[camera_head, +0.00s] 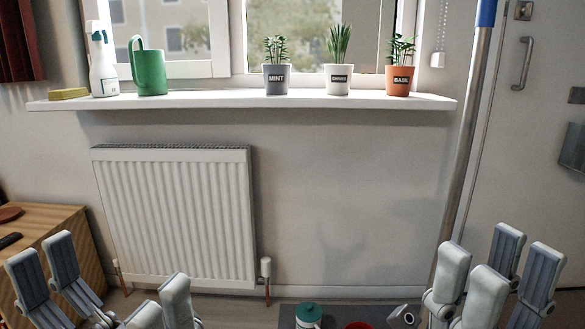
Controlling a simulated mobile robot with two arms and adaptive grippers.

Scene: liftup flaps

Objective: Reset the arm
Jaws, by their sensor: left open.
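My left gripper (105,288) is at the bottom left of the head view, in front of the radiator and the wooden cabinet. Its pale grey fingers point up and stand wide apart, with nothing between them. My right gripper (495,272) is at the bottom right, in front of the pole and the door. Its fingers also point up, with a narrower gap and nothing seen held between them. The lower parts of both grippers and most of both arms are cut off by the frame's bottom edge.
A white radiator (172,215) stands under a windowsill (210,101) with potted plants, a green jug (150,68) and a spray bottle (102,62). A wooden cabinet (62,235) is at left, a metal pole (468,130) at right. A green-lidded container (308,314) shows low centre.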

